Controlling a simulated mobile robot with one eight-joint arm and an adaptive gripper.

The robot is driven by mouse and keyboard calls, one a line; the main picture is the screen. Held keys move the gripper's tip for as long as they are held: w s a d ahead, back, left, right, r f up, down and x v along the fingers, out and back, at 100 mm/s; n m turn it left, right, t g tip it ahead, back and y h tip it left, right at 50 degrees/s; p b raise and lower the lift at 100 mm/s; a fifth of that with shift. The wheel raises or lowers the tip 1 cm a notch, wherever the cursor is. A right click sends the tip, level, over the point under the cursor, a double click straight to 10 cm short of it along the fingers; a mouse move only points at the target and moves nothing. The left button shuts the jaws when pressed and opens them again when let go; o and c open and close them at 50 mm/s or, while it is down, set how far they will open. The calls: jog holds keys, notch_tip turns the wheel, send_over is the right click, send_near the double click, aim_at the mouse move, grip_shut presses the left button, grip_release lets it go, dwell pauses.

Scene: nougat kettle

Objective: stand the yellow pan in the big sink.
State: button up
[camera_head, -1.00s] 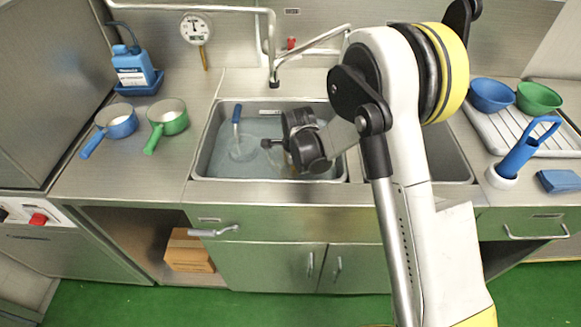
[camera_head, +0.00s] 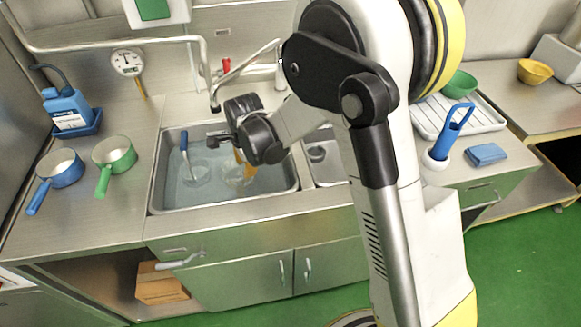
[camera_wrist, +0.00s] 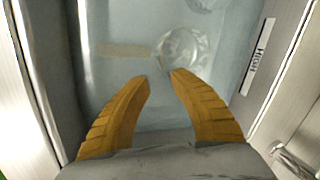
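The big sink (camera_head: 158,178) is the left basin, with what looks like water in it. I cannot clearly make out a yellow pan. In the sink lie a clear round thing with a blue handle (camera_head: 184,142) and, under my gripper, another pale round thing (camera_head: 238,180). The wrist view shows a clear round shape (camera_wrist: 182,50) with a faint tan strip (camera_wrist: 124,50) to its left; I cannot tell what they are. My gripper (camera_wrist: 159,76) points down over the sink, its orange-yellow fingers apart with nothing seen between the tips. It also shows in the head view (camera_head: 240,160).
A blue pan (camera_head: 60,167) and a green pan (camera_head: 114,153) stand on the left counter. The faucet (camera_head: 245,68) reaches over the sink's back. A smaller basin (camera_head: 325,172) is right of it. A yellow bowl (camera_head: 534,72) stands far right.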

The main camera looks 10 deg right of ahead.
jog(key=s+d+r+n+t, duration=0.1)
jog(key=s+d+r+n, duration=0.4)
jog(key=r, duration=0.5)
jog(key=s+d+r+n+t, duration=0.1)
jog(key=s+d+r+n, duration=0.3)
jog(key=s, duration=0.5)
jog(key=s+d+r+n+t, duration=0.2)
jog(key=s+d+r+n, duration=0.3)
jog(key=s+d, duration=0.3)
jog(key=shift+s+d+n+h, duration=0.15)
jog(key=shift+s+n+h, duration=0.25)
jog(key=shift+s, duration=0.7)
